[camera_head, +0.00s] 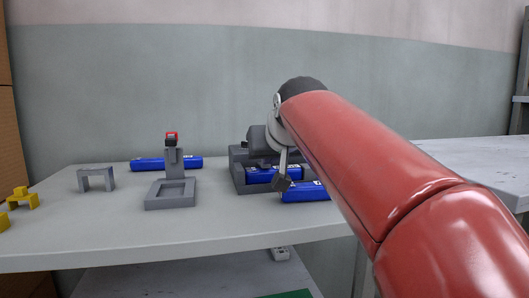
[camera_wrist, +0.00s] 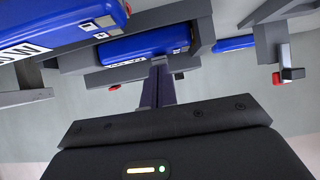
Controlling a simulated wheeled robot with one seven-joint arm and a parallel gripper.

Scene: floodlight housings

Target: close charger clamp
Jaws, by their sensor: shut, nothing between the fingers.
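A grey charger-like holder (camera_head: 237,170) stands on the table's right part with a blue battery (camera_head: 272,175) lying in it. In the wrist view, the battery (camera_wrist: 145,43) lies between grey walls (camera_wrist: 207,35). A small red tip (camera_wrist: 114,87) shows beside the holder, perhaps part of its clamp; the clamp's position is hard to tell. My gripper (camera_head: 282,184) is shut and empty, pointing down in front of the holder in the head view. In the wrist view its fingertips (camera_wrist: 159,65) overlap the holder's edge; contact cannot be told. My arm hides the holder's right side.
Another blue battery (camera_head: 305,192) lies in front of the holder, and one (camera_head: 166,163) lies at the back left. A grey square-based fixture (camera_head: 171,203) with a red-tipped upright (camera_head: 172,137) stands left. A grey bracket (camera_head: 97,172) and yellow pieces (camera_head: 22,197) are farther left.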

